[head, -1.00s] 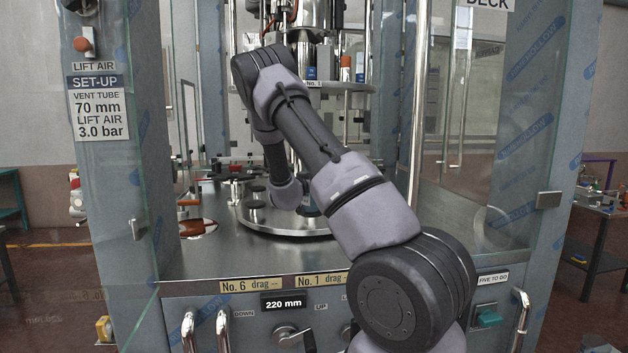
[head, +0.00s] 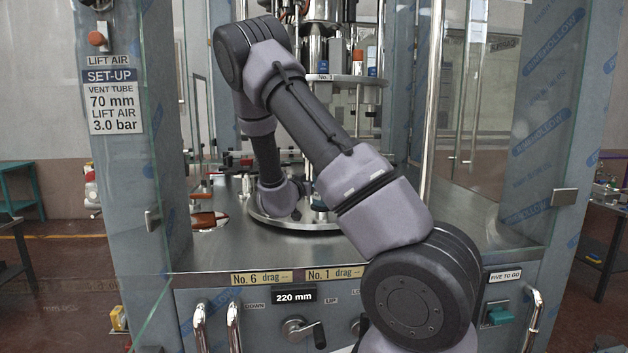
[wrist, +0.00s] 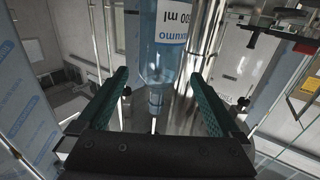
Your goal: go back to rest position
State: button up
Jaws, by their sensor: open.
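My gripper (wrist: 160,112) is open in the wrist view, with its two green-padded fingers spread apart. A clear bluish bottle (wrist: 170,62) with a white label shows beyond and between the fingers, its narrow neck toward my gripper. I see no finger touching it, though the exact gap is hard to judge. In the head view my arm reaches through the open front of the machine, over its steel deck (head: 340,252).
Glass guard panels stand at the left (head: 135,120) and right (head: 525,140) of the opening. A round steel plate (head: 300,224) sits on the deck under a column with an upper ring (head: 345,80). Door handles (head: 233,325) and a crank (head: 300,330) stick out at the front.

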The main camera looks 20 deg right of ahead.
jog(key=s+a+r+n+g+y, duration=0.1)
jog(key=s+a+r+n+y, duration=0.1)
jog(key=s+a+r+y, duration=1.05)
jog(key=s+a+r+n+g+y, duration=0.1)
jog(key=s+r+g, duration=0.1)
jog(key=s, duration=1)
jog(key=s+r+n+g+y, duration=0.2)
jog(key=s, duration=1)
jog(key=shift+s+a, duration=0.35)
